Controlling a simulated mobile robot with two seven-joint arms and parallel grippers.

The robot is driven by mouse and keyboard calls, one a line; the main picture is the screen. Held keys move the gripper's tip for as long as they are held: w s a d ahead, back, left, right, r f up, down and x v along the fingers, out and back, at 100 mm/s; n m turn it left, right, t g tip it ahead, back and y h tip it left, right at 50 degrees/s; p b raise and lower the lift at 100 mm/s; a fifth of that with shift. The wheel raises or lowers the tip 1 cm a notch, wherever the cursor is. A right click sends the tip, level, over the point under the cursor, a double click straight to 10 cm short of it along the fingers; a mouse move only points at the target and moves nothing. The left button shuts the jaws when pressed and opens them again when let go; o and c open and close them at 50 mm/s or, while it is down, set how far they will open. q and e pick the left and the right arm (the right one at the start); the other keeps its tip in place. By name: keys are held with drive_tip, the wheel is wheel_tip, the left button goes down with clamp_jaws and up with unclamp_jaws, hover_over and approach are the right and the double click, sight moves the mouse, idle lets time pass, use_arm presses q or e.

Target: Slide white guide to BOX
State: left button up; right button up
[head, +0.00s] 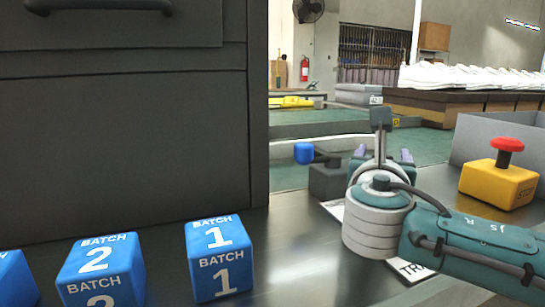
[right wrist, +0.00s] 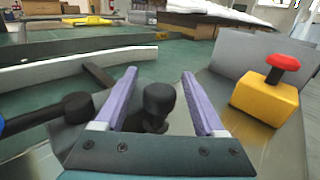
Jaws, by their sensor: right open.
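A long white rail, which looks like the white guide (right wrist: 75,70), runs along the green belt in the right wrist view; part of it shows as a pale strip in the head view (head: 325,141). My right gripper (head: 384,156) is open, reaching away over the metal table. In the right wrist view its purple-padded fingers (right wrist: 157,88) stand either side of a black knob (right wrist: 158,101), with gaps on both sides. Whether the knob joins the guide is hidden. A white label (head: 412,270) reading "TRU" is partly covered by my right arm. I see no BOX label. My left gripper is not in view.
A blue-knobbed lever (head: 303,153) on a dark block (head: 328,182) stands left of my right gripper. A yellow stop box with a red button (head: 498,182) is at right. Blue batch blocks (head: 219,259) stand front left, before a dark cabinet (head: 130,150).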

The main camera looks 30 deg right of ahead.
drive_tip(key=shift+w+d, duration=0.45)
drive_tip(key=shift+d, duration=0.05)
clamp_jaws()
idle(1.2)
